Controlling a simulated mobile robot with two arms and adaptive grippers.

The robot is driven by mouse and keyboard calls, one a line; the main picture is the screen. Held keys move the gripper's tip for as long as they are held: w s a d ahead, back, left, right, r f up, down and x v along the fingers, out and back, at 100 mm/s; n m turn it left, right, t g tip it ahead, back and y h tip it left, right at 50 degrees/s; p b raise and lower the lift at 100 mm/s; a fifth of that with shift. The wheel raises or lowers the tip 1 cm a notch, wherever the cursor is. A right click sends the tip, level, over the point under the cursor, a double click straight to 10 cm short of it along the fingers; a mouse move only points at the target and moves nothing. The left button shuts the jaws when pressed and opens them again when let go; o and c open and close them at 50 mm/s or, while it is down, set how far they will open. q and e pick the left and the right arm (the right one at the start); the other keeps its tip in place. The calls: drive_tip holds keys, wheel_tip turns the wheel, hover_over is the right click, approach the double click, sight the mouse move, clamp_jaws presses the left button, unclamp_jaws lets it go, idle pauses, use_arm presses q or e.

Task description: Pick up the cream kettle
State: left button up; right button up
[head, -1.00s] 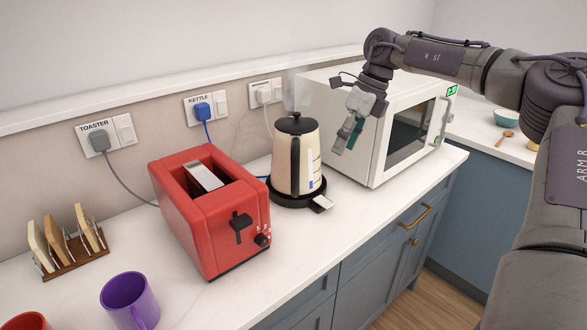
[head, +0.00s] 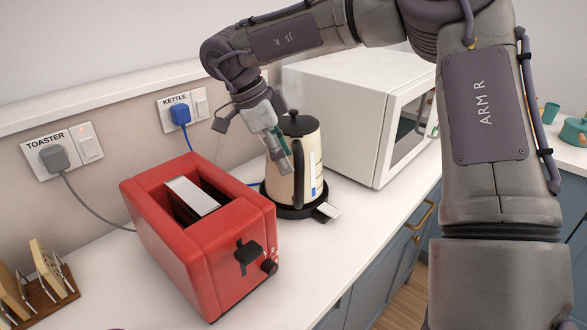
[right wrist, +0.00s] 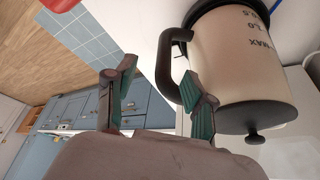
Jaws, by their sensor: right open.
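The cream kettle (head: 309,172), with a black lid and black handle, stands upright on its black base (head: 292,211) between the toaster and the microwave. My right gripper (head: 281,158) is open beside the kettle's handle side, pointing down towards it in the head view. In the right wrist view the kettle (right wrist: 245,70) appears upside down. There the green-padded fingers of the right gripper (right wrist: 158,74) are spread, with the black handle (right wrist: 164,75) in the gap at their tips. I cannot tell whether they touch it. My left gripper is out of view.
The red toaster (head: 200,235) stands close on the left. The white microwave (head: 335,105) is behind on the right. A blue plug (head: 179,114) sits in the socket marked KETTLE. A toast rack (head: 45,285) is at lower left. The counter front is clear.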

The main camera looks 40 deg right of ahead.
sight(297, 181)
drive_tip(key=x, duration=0.2)
drive_tip(key=p+x, duration=0.1)
drive_tip(key=x, duration=0.4)
drive_tip(key=shift+w+d, duration=0.3)
drive_tip(key=shift+w, duration=0.05)
drive_tip(key=shift+d+f, duration=0.1)
drive_tip(key=shift+f, duration=0.1)
drive_tip(key=shift+s, duration=0.1)
drive_tip(key=shift+c, duration=0.2)
clamp_jaws()
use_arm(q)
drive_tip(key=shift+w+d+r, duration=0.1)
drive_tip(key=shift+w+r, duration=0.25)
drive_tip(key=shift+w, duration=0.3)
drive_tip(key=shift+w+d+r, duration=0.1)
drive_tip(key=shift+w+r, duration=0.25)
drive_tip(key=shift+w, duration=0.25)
